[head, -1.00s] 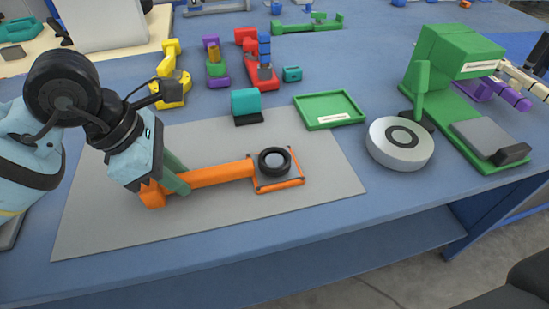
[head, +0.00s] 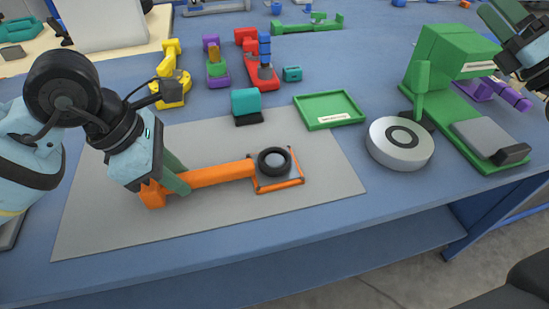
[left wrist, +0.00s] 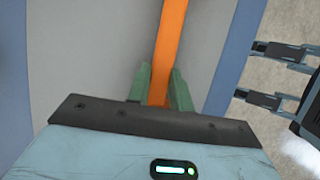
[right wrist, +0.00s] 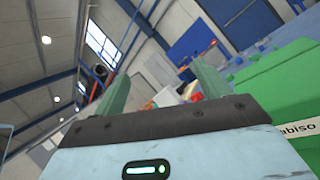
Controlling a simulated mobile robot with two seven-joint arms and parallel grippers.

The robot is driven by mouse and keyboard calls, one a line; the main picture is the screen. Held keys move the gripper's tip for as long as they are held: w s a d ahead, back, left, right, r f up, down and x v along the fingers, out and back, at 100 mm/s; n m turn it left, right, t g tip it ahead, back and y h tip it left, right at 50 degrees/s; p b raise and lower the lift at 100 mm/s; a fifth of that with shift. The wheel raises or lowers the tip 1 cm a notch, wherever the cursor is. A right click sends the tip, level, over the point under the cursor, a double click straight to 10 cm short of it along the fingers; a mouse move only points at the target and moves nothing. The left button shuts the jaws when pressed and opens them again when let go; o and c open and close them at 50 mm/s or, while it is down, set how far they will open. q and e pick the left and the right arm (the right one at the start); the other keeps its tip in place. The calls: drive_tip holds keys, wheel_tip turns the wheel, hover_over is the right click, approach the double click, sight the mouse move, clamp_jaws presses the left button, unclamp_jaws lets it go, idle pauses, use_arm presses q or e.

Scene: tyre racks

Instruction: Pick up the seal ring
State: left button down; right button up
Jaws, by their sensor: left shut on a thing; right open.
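A dark ring (head: 402,138) lies on top of a round pale metal disc (head: 392,156) at right. Another black ring (head: 274,161) sits within the square orange frame at the end of an orange bar (head: 215,175); I cannot tell which one is the seal ring. My left gripper (head: 178,180) is shut on the orange bar near its left end, also seen in the left wrist view (left wrist: 163,45). My right gripper (head: 490,12) is at the top right of the head view, open and empty, tilted upward in its wrist view (right wrist: 160,85).
A green press-like stand (head: 460,55) is behind and right of the disc. Small coloured models line the back. The table front is clear.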

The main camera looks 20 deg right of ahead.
drive_tip(key=w+a+f+n+g+y, duration=0.15)
drive_tip(key=a+n+g+y, duration=0.4)
drive_tip(key=a, duration=0.65)
drive_tip(key=n+g+h, duration=0.4)
drive_tip(key=n+g, duration=0.7)
drive_tip(key=g, duration=0.2)
hover_over(272, 159)
drive_tip(key=s+d, duration=0.3)
drive_tip(key=d, duration=0.2)
drive_tip(key=f, duration=1.5)
drive_tip(key=shift+w+f, duration=0.1)
drive_tip(key=shift+w, duration=0.15)
drive_tip(key=shift+w+x, duration=0.15)
drive_tip(key=shift+x, duration=1.15)
drive_tip(key=shift+w+x, duration=0.1)
drive_tip(key=shift+x, duration=1.2)
drive_tip(key=shift+c, duration=0.3)
drive_tip(key=c, duration=1)
